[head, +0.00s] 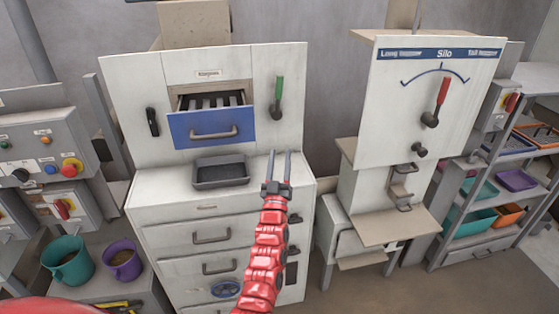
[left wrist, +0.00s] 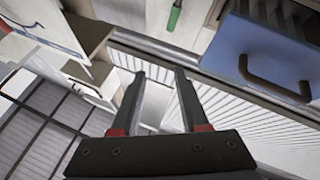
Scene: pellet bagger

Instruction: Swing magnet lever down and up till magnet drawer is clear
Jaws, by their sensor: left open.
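The magnet drawer (head: 211,128) has a blue front with a grey handle and is pulled part way out of the white cabinet. Light and dark bars show inside it; I cannot tell how much clings to them. A lever with a green handle (head: 278,92) stands upright on the panel right of the drawer. Its green grip also shows at the top of the left wrist view (left wrist: 175,15), with the blue drawer front (left wrist: 232,38) at right. My left gripper (head: 281,152) is open and empty, below the green lever and apart from it. My right gripper is not in view.
A dark grey tray (head: 221,185) sits on the cabinet ledge below the drawer. A black handle (head: 152,122) is left of it. The silo panel (head: 400,108) with a red lever stands right. Teal (head: 82,268) and purple (head: 128,276) containers stand lower left.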

